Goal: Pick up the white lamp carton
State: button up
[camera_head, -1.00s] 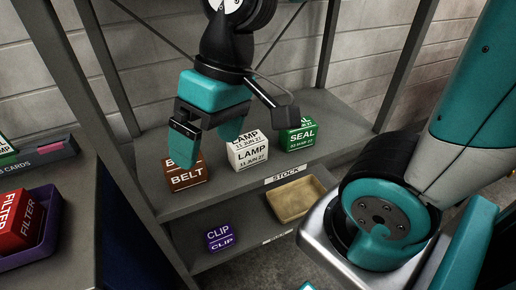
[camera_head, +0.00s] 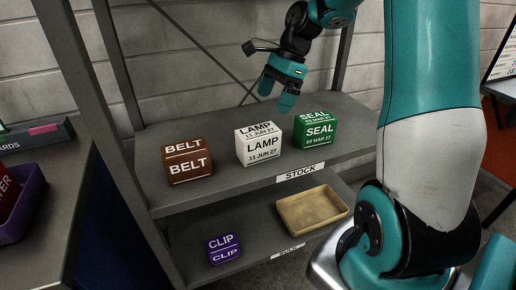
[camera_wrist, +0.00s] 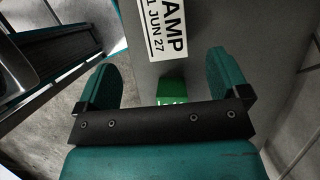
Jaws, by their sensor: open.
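The white lamp carton (camera_head: 259,145) stands upright on the upper shelf, between the brown belt carton (camera_head: 187,161) and the green seal carton (camera_head: 316,128). My gripper (camera_head: 277,95) is open and empty, above and behind the lamp carton and the seal carton in the head view. In the wrist view, the white lamp carton (camera_wrist: 165,28) shows at the top, beyond the open fingers (camera_wrist: 165,85) and not between them. Part of the green seal carton (camera_wrist: 172,92) shows between the fingers, apart from them and partly hidden by the gripper body.
The STOCK shelf (camera_head: 225,185) has free room at its front edge. Below, a purple clip carton (camera_head: 223,249) and a tan tray (camera_head: 312,210) sit on the lower shelf. Shelf posts (camera_head: 118,62) stand at the sides. A purple bin (camera_head: 28,196) is at the left.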

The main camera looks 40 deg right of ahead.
aim_at(259, 130)
jog(key=b+x, duration=0.1)
jog(key=x, duration=0.6)
jog(key=shift+f, duration=0.1)
jog(key=shift+w+b+x, duration=0.1)
jog(key=shift+b+x, duration=0.2)
jog(key=shift+x, duration=1.05)
jog(key=shift+w+b+x, duration=0.15)
jog(key=shift+b+x, duration=0.1)
jog(key=shift+x, duration=1.05)
jog(key=shift+f, duration=0.1)
jog(key=c, duration=1.1)
